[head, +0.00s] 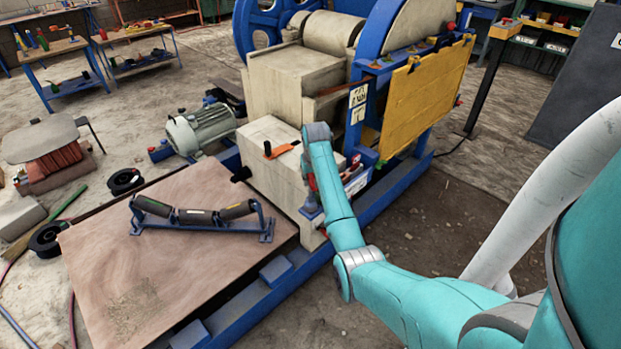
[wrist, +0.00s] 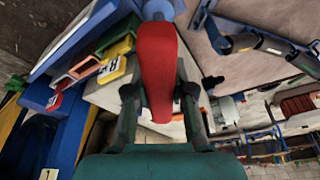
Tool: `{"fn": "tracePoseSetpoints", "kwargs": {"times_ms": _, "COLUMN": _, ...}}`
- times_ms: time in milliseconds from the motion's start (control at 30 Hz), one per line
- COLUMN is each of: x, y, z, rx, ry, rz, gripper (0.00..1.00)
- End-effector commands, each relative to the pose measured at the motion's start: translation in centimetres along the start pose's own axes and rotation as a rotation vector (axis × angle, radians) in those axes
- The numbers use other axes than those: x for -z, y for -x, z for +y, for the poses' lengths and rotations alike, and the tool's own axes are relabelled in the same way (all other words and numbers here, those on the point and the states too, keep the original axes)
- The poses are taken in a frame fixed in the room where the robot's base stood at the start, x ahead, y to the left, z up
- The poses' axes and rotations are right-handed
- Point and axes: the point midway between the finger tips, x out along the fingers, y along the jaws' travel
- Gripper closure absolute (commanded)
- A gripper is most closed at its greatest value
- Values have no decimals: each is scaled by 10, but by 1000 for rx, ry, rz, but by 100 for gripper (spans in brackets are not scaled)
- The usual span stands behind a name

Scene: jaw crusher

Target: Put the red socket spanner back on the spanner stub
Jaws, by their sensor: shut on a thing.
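The red socket spanner (wrist: 158,62) fills the middle of the wrist view. My gripper (wrist: 158,94) is shut on it, one dark finger on each side. A blue-grey round piece (wrist: 158,8) shows at the spanner's far end, cut by the top edge; I cannot tell whether it is the stub or whether the spanner sits on it. In the head view my arm hides most of the gripper. A small red patch (head: 312,182) of the spanner shows beside my forearm, at the pale block's front, above a blue piece (head: 311,208).
The pale crusher block (head: 272,172) bears an orange-handled tool (head: 281,149). A yellow panel (head: 428,92) stands on the right. A plate (head: 130,285) with a roller frame (head: 200,216) lies at left. In the wrist view, coloured labelled blocks (wrist: 112,68) are close on the left.

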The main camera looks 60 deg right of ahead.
Motion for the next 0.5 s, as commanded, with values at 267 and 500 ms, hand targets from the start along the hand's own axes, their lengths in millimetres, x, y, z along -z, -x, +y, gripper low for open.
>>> {"fn": "tracePoseSetpoints", "kwargs": {"times_ms": 267, "x": 0, "y": -3, "z": 0, "rx": 0, "ry": 0, "rz": 2, "gripper": 100}}
{"fn": "tracePoseSetpoints", "kwargs": {"times_ms": 500, "x": 0, "y": -3, "z": 0, "rx": 0, "ry": 0, "rz": 2, "gripper": 57}}
